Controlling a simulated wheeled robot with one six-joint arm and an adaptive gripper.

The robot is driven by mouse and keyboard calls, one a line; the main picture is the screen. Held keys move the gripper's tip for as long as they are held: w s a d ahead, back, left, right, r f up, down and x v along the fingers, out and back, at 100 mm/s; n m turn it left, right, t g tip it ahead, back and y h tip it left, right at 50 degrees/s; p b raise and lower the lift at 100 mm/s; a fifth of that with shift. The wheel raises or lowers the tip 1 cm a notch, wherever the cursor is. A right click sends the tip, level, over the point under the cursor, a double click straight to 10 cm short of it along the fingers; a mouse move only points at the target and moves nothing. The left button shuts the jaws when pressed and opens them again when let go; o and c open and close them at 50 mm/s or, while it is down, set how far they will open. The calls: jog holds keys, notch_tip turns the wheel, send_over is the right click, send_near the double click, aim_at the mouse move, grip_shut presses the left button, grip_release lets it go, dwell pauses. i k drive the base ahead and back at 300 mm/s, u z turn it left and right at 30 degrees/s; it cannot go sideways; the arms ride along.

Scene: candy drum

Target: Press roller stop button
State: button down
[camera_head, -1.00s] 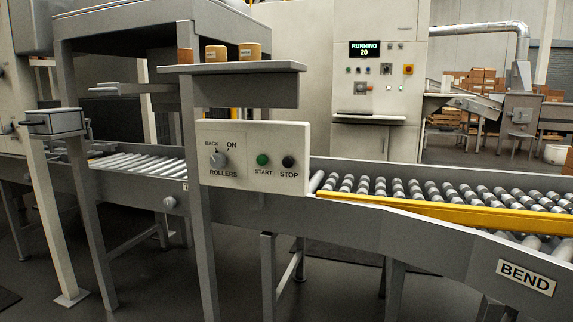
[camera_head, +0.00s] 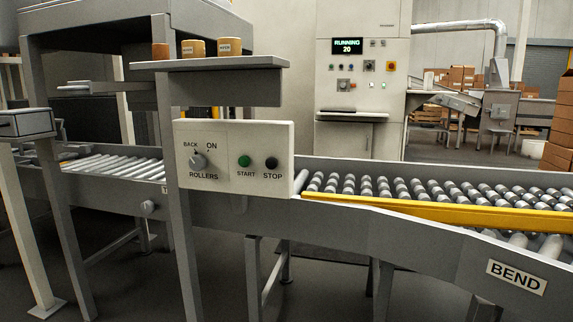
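The black stop button (camera_head: 271,163) sits at the right of a pale control panel (camera_head: 222,177), above the label STOP. Left of it is the green start button (camera_head: 244,161), above the label START. At the panel's left is a grey selector knob (camera_head: 198,162) marked BACK and ON, above the label ROLLERS. The panel is fixed on a grey post of the conveyor frame. Nothing covers the stop button. My gripper is not in view.
A shelf (camera_head: 215,64) with several small tan containers juts out above the panel. The roller conveyor (camera_head: 400,190) runs right, with a yellow rail (camera_head: 430,210) and a BEND sign (camera_head: 516,277). A cabinet display (camera_head: 347,46) behind reads RUNNING 20. Cardboard boxes (camera_head: 556,130) stand at the right.

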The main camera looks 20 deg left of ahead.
aim_at(271, 163)
jog(key=u, duration=0.05)
jog(key=i, duration=0.35)
jog(key=u, duration=0.7)
